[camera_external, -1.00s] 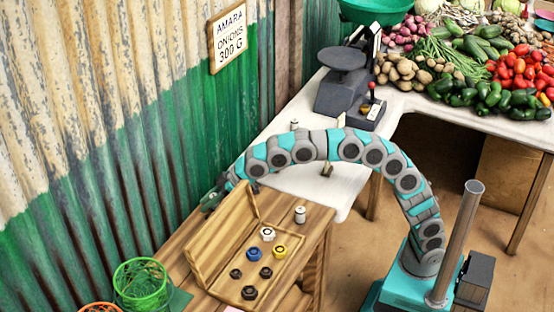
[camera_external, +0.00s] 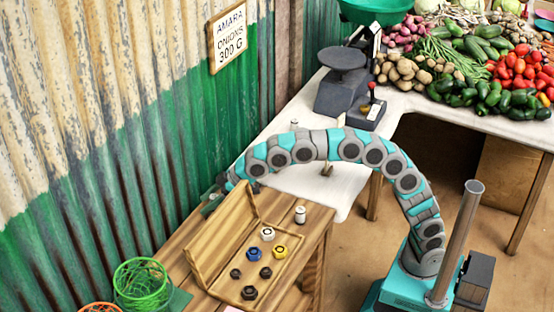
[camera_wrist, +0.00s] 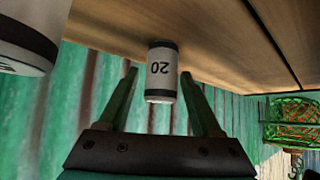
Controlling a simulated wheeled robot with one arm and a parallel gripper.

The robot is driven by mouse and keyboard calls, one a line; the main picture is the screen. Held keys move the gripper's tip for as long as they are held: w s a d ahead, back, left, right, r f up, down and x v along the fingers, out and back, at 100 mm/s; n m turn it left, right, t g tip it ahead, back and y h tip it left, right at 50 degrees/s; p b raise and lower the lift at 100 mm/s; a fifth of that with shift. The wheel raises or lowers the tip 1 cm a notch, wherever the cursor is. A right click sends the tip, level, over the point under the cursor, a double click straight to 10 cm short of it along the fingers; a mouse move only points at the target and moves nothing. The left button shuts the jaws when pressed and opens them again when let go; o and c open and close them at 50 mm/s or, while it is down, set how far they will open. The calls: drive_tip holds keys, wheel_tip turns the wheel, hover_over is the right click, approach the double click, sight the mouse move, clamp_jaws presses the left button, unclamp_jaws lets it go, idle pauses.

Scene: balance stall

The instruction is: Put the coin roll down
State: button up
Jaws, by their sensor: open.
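The coin roll (camera_wrist: 161,72) is a white cylinder with dark bands and a "20" that reads upside down in the wrist view. Its dark-banded end meets a wooden surface (camera_wrist: 200,25), which fills the top of that view. My gripper (camera_wrist: 159,76) is open, with one finger on each side of the roll; a gap shows at each side. In the external view my gripper (camera_external: 212,200) is low behind the upright wooden board (camera_external: 222,232), and the roll there is hidden.
Another white roll with a dark band (camera_wrist: 25,40) is large at the wrist view's upper left. A white roll (camera_external: 300,214) stands on the wooden table (camera_external: 318,222). Several coloured nuts lie in the tray. A green wire basket (camera_external: 142,284) stands lower left. The corrugated wall is close behind my gripper.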

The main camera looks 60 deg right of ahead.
drive_tip(key=v, duration=1.2)
drive_tip(key=shift+b, duration=0.35)
drive_tip(key=shift+o, duration=0.5)
